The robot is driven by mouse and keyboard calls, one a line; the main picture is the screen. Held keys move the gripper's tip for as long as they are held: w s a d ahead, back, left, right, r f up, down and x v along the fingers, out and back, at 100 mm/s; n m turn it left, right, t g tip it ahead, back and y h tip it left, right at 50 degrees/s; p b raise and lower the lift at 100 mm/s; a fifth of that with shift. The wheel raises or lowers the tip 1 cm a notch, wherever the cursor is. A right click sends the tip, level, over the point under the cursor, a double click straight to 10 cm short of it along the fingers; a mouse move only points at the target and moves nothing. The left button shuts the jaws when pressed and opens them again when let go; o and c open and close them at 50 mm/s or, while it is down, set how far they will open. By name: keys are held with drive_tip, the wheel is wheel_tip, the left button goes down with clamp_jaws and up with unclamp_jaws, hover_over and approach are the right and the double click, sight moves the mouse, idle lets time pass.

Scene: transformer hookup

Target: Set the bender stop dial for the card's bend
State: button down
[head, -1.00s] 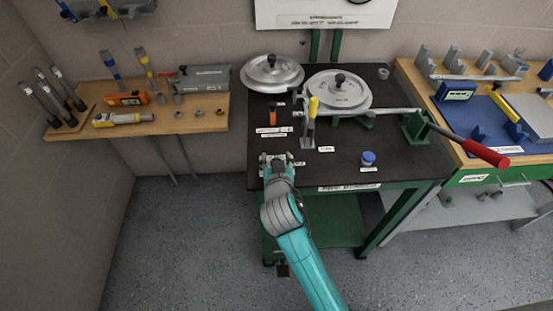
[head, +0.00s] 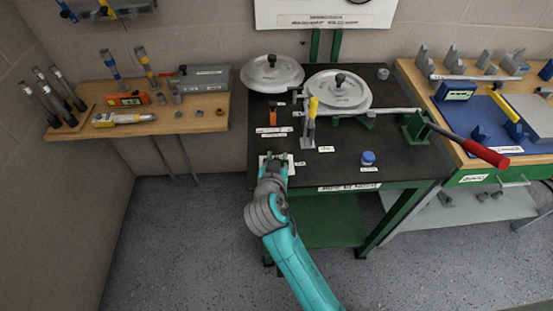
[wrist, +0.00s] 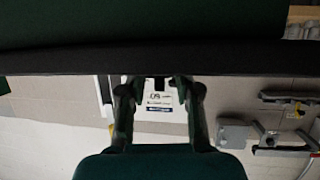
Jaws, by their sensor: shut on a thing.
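My gripper (head: 273,163) is at the front left of the dark bench, over a small white plate (head: 289,159) that bears the stop dial. Its fingers hide most of the dial. In the wrist view my gripper (wrist: 158,84) has its two fingers apart with a small dark piece between the tips, shut on what seems to be the dial. A pale sheet with upside-down print (wrist: 158,102) shows behind the fingers; its text is too small to read surely. The bender (head: 338,90) has a round grey former and a red-handled lever (head: 480,149).
A yellow-handled lever (head: 312,108) and a blue-capped item (head: 368,158) stand on the bench (head: 400,170). A wooden shelf (head: 190,122) with tools is at left, a workbench with a blue mat (head: 480,115) at right. A white wall board (head: 325,15) hangs behind.

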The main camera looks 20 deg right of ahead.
drive_tip(key=shift+m+g+h, duration=1.5)
drive_tip(key=shift+m+h, duration=0.3)
drive_tip(key=shift+m, duration=0.2)
drive_tip(key=c, duration=0.8)
unclamp_jaws()
drive_tip(key=shift+a, duration=0.1)
drive_tip(key=v, duration=1.2)
